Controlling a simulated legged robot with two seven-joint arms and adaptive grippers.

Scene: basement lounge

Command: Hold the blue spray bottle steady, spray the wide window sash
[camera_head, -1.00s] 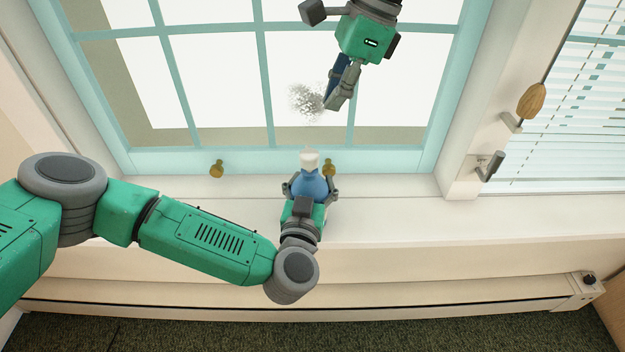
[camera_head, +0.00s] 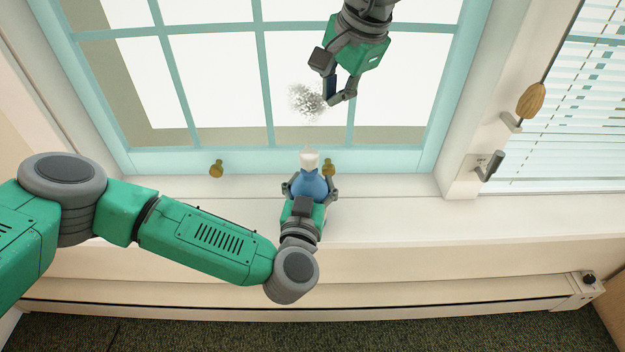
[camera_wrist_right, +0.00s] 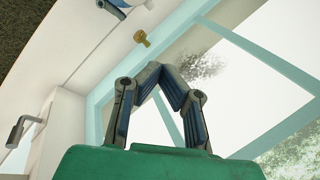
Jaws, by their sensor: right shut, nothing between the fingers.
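The blue spray bottle (camera_head: 308,187) with a white top stands upright on the white sill, in front of the wide window sash (camera_head: 250,160). My left gripper (camera_head: 310,186) has a finger on each side of the bottle and is shut on it. My right gripper (camera_head: 338,98) is above and beyond the bottle, in front of the glass, with its fingertips together and nothing between them. It is apart from the bottle. The right wrist view shows its fingers (camera_wrist_right: 160,75) meeting at the tips. A grey speckled patch (camera_head: 305,101) shows on the pane beside the fingertips.
Two brass knobs (camera_head: 216,169) sit along the sash's lower edge, one close to the bottle. A window with blinds (camera_head: 590,110), a wooden pull (camera_head: 531,99) and a grey latch (camera_head: 490,165) are at right. The sill (camera_head: 400,213) is clear on both sides of the bottle.

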